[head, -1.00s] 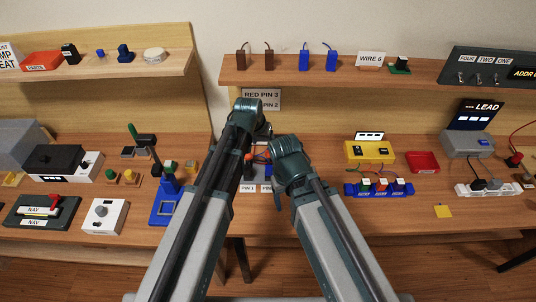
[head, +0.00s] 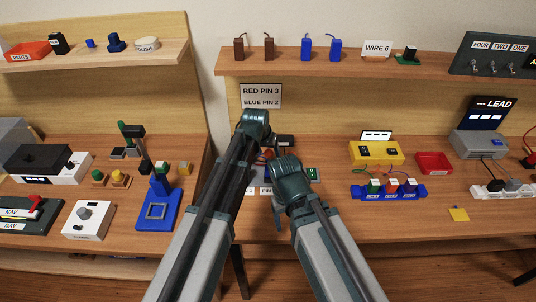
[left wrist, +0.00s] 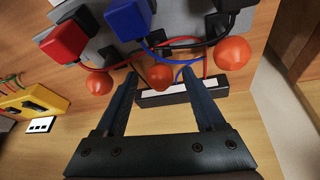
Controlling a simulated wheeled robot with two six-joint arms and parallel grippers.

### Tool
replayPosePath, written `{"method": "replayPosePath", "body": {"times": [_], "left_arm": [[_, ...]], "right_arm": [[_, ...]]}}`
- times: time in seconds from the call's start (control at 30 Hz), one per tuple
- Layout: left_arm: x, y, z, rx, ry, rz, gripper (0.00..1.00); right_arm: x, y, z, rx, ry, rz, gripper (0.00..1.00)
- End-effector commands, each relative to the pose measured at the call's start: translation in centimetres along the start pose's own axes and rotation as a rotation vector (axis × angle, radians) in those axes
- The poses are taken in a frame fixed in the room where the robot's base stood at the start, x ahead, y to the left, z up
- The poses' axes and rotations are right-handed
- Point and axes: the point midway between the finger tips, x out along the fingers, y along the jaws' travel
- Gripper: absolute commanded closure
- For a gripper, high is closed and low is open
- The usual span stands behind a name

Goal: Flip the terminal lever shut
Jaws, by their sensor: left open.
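Three orange-red round knobs show in the left wrist view: a left one (left wrist: 99,82), a middle one (left wrist: 159,76) and a right one (left wrist: 233,53). They sit by a grey terminal block (left wrist: 98,47) that carries a red plug (left wrist: 62,38), a blue plug (left wrist: 129,18) and a black plug. My left gripper (left wrist: 158,72) is open, its fingers on either side of the middle knob, with gaps showing. Which knob belongs to the terminal lever, I cannot tell. In the head view my arms hide most of the block. My right gripper (head: 279,216) is mostly hidden by its own wrist.
Red and blue wires loop close around the knobs. A dark bar with a white strip (left wrist: 180,87) lies beyond the fingers. A yellow box (head: 376,152) and a blue connector block (head: 388,191) stand right of my arms. A blue stand (head: 158,210) is to the left.

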Motion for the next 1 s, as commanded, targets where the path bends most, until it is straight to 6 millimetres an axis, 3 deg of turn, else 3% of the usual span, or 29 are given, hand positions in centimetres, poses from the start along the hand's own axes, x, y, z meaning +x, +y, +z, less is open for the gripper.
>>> {"method": "replayPosePath", "body": {"times": [0.13,0.5,1.0], "left_arm": [[-0.07,0.01,-0.01,0.0,0.0,0.0,0.33],[-0.07,0.01,0.0,0.0,0.0,0.0,0.99],[-0.07,0.01,0.01,0.0,0.0,0.0,1.0]], "right_arm": [[-0.07,0.01,0.01,0.0,0.0,0.0,0.29],[-0.07,0.01,0.01,0.0,0.0,0.0,0.29],[-0.06,0.01,0.0,0.0,0.0,0.0,0.29]]}}
